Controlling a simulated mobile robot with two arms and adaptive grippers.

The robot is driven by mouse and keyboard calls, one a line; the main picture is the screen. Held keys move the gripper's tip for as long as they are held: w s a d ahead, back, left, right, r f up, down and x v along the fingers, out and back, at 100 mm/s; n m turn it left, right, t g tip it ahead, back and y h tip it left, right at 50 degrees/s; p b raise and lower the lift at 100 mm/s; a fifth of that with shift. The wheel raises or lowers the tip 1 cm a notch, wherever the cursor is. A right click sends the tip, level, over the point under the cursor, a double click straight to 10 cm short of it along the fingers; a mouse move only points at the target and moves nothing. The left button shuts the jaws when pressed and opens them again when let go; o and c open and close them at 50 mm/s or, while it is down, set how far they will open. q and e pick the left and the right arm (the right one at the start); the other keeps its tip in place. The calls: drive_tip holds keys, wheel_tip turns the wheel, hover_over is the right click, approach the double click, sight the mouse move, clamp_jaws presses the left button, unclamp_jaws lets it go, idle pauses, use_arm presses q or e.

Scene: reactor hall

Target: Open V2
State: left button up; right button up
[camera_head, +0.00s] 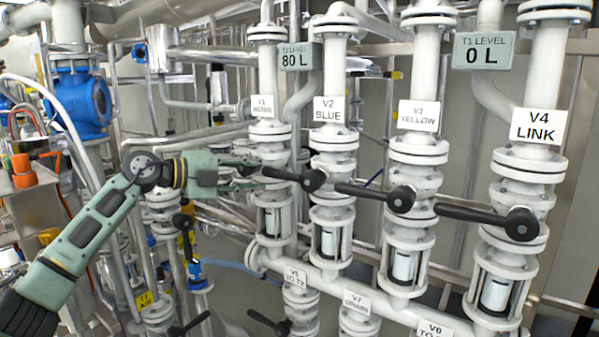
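The V2 valve carries a white label reading V2 BLUE (328,110) on a white vertical pipe. Its black lever (313,180) has a round hub at the pipe and points left, nearly level, across the pipe. My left arm comes in from the left, and my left gripper (247,168) is in front of the V1 pipe, by the left end of the V2 lever. The dark fingers and lever overlap in the picture, so I cannot tell whether they touch or whether the gripper is open or shut. My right gripper is not in view.
V1 (262,107) stands left of V2; V3 YELLOW (418,115) and V4 LINK (539,126) stand right, with levers (400,199) and (521,223) pointing left. Displays read 80 L (296,57) and 0 L (484,50).

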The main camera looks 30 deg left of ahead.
sight(270, 172)
use_arm(q)
drive_tip(key=shift+w+r+p, duration=0.15)
drive_tip(key=shift+r+p, duration=0.05)
drive_tip(key=shift+p, duration=0.1)
drive_tip(key=shift+w+d+r+p, duration=0.1)
drive_tip(key=shift+w+d+p, duration=0.2)
drive_tip(key=shift+p, duration=0.5)
drive_tip(key=p+x, duration=0.1)
drive_tip(key=x, duration=0.1)
drive_tip(key=shift+w+d+f, duration=0.1)
drive_tip(key=shift+w+f, duration=0.1)
drive_tip(key=shift+w, duration=0.2)
drive_tip(key=shift+x, duration=1.05)
drive_tip(key=shift+s+f, duration=0.1)
drive_tip(key=shift+f, duration=0.05)
drive_tip(key=shift+s, duration=0.1)
clamp_jaws()
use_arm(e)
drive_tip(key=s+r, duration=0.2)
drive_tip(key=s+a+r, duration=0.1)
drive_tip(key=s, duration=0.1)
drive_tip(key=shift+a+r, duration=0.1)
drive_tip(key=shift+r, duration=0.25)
use_arm(q)
drive_tip(key=shift+f, duration=0.1)
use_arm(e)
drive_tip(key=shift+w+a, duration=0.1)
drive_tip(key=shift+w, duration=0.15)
